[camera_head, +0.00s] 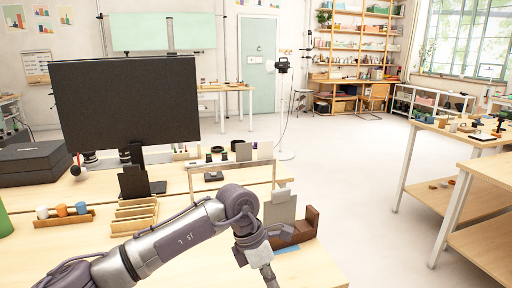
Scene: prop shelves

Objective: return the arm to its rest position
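My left arm (190,238) comes in from the lower left and is bent over the front of the wooden desk. Its wrist is at the lower middle of the head view, with my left gripper (268,274) pointing down to the bottom edge of the picture. The gripper is small and partly cut off, so I cannot tell whether its fingers are open or shut. No object shows clearly in it. My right arm and gripper are not in view.
Close behind the wrist stand a grey panel (280,207) and a dark brown wooden holder (300,232). A slotted wooden rack (134,217), a rack of coloured jars (62,213) and a black monitor (126,103) are left. A wooden workbench (470,192) stands right, across open floor.

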